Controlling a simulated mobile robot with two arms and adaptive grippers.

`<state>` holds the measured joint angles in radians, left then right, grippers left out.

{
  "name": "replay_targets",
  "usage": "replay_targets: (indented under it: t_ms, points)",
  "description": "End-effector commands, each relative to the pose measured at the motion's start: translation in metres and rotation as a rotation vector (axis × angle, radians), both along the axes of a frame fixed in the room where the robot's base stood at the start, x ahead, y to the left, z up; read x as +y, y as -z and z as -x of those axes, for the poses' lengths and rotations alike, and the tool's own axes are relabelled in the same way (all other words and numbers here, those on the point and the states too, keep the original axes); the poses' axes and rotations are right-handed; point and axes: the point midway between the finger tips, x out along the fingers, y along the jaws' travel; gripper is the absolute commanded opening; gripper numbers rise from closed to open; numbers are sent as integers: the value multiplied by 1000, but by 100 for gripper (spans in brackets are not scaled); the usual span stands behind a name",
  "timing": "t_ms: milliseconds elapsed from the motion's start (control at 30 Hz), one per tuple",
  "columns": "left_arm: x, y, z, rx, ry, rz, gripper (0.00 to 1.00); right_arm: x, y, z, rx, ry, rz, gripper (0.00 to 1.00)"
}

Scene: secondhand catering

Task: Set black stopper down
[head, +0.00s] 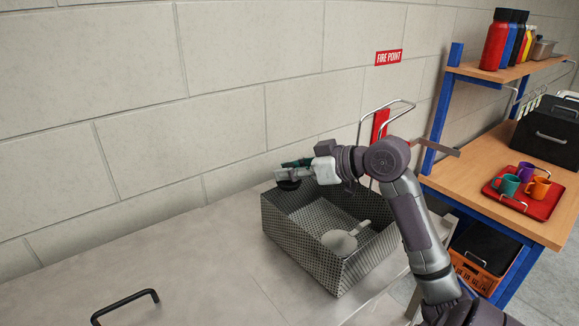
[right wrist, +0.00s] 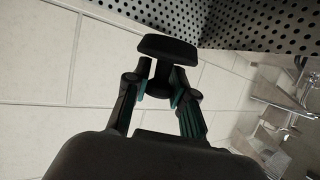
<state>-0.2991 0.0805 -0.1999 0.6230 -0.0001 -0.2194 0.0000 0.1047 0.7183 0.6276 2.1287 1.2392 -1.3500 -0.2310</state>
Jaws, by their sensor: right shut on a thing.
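A black stopper (right wrist: 168,50) with a wide flat head and a narrower stem is between the fingers of my right gripper (right wrist: 160,88) in the right wrist view. The fingers are shut on its stem. In the head view, my right gripper (head: 291,173) is at the back left corner of a perforated metal basket, at about rim height. The dark stopper (head: 288,185) shows just under its fingertips there, partly hidden. I cannot tell whether the stopper touches the rim. My left gripper is not in view.
The perforated basket (head: 302,242) stands on a grey worktop (head: 200,262) and holds a pale scoop-like utensil (head: 341,241). A black handle (head: 124,304) is at the front left. A wooden bench (head: 470,178) with a red tray (head: 519,204) of mugs stands right. The worktop left of the basket is clear.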

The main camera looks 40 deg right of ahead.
Motion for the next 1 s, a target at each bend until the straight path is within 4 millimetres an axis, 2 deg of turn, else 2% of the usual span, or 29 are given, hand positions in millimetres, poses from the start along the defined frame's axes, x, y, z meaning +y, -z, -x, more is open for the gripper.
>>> replay_targets:
  t_ms: [133, 667, 700, 833, 1000]
  points:
    - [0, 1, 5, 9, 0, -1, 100, 0, 0, 0, -1, 1, 1, 0]
    - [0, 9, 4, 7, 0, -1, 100, 0, 12, 0, 0, 0, 0, 0]
    - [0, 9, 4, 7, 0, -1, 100, 0, 12, 0, 0, 0, 0, 27]
    - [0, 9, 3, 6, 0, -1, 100, 0, 12, 0, 0, 0, 0, 49]
    - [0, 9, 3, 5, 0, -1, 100, 0, 12, 0, 0, 0, 0, 49]
